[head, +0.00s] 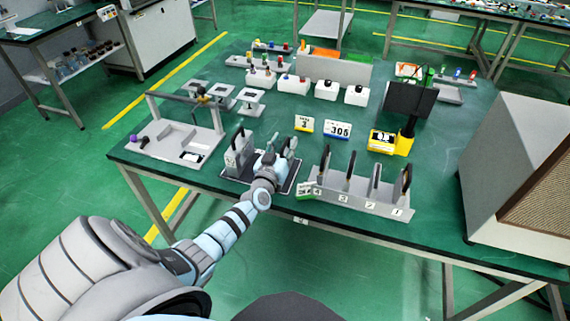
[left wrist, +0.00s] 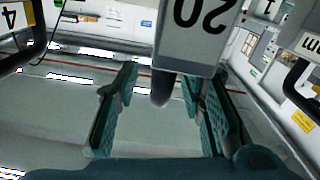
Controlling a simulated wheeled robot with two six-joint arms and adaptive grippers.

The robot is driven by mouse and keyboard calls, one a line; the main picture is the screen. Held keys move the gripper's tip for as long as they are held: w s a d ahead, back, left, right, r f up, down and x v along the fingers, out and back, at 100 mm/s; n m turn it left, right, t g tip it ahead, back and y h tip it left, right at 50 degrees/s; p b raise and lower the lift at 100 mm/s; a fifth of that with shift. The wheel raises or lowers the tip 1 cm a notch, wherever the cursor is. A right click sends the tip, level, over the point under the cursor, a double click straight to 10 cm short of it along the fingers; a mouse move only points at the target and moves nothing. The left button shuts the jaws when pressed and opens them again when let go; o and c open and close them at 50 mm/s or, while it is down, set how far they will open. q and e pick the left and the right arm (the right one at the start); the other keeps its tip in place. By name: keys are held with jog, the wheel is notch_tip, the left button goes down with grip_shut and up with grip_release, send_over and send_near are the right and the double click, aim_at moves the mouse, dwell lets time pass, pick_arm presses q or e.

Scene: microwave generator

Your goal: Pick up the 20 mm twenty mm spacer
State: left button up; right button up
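The 20 mm spacer (left wrist: 203,38) is a grey block with a black "20", seen upside down at the top of the left wrist view. A dark rounded piece (left wrist: 160,90) sticks out below it. My left gripper (left wrist: 160,112) has its fingers spread, one on each side of that piece, with gaps visible. In the head view my left gripper (head: 268,160) is over a dark mat (head: 233,172) at the table's front edge, and it hides what is directly beneath. A grey block with a dark handle (head: 240,155) stands just left of it. My right gripper is not in view.
A grey rack (head: 350,202) with several dark-handled uprights stands right of the gripper. A grey tray (head: 170,146) with a frame is to the left. A large cabinet (head: 520,170) is at the right.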

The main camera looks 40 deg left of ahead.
pick_arm(q)
jog(key=shift+w+a+f, duration=0.15)
jog(key=shift+w, duration=0.25)
jog(key=shift+s, duration=0.15)
grip_shut()
jog(key=shift+r, duration=0.2)
